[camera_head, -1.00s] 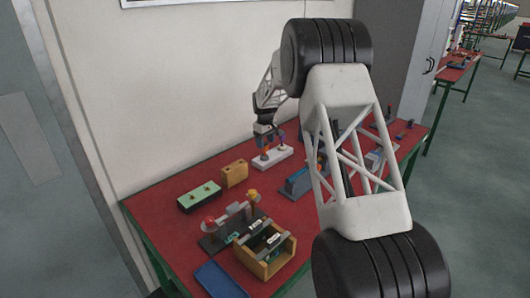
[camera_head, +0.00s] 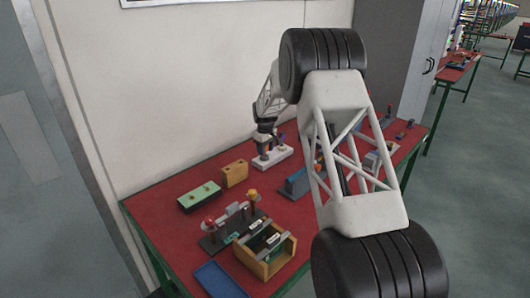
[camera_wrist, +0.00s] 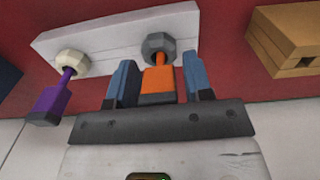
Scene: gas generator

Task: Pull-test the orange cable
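The orange cable (camera_wrist: 158,80) shows in the wrist view as a short orange plug with a dark base. Its far end meets a grey hex fitting (camera_wrist: 158,45) on a white block (camera_wrist: 110,35). My gripper (camera_wrist: 159,78) has one blue finger on each side of the orange plug. A narrow gap shows between the plug and the right finger; the left finger looks very close to it. In the head view my gripper (camera_head: 264,144) is low over the white block (camera_head: 272,158) at the back of the red table; the cable is hard to make out there.
A purple cable (camera_wrist: 52,98) joins a cream fitting (camera_wrist: 70,63) left of the orange one. A yellow block (camera_head: 235,173), green box (camera_head: 199,197), open wooden box (camera_head: 285,254) and blue tray (camera_head: 219,281) are on the red table (camera_head: 160,211). A blue-grey fixture (camera_head: 295,183) stands right of the block.

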